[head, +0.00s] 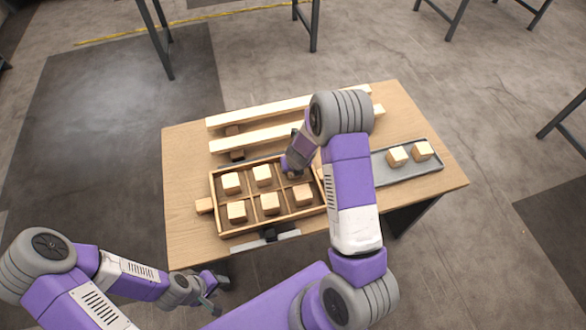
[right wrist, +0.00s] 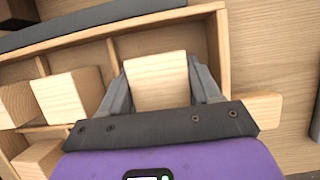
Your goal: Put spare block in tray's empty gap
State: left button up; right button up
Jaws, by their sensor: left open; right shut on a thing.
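The wooden tray (head: 253,220) is divided into compartments, and several of them hold a pale wooden block, such as the block (head: 237,211) at its front left. My right gripper (head: 293,170) is over the back right compartment. In the right wrist view it is shut on a wooden block (right wrist: 158,82), between both fingers. The block is at a corner compartment of the tray (right wrist: 213,45); I cannot tell whether it touches the floor. In the head view my arm mostly hides this block. My left gripper (head: 212,299) is open and empty, off the table's front left edge.
A grey tray (head: 408,171) with two blocks (head: 397,155) (head: 421,151) stands at the table's right. Two long wooden bars (head: 255,110) (head: 255,140) lie behind the wooden tray. The table top (head: 183,165) is bare at the left.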

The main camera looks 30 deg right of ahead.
jog(key=shift+f, duration=0.15)
jog(key=o, duration=0.9)
jog(key=shift+r, duration=0.4)
jog(key=p+v, duration=0.5)
jog(key=v, duration=0.6)
jog(key=shift+s+r, duration=0.25)
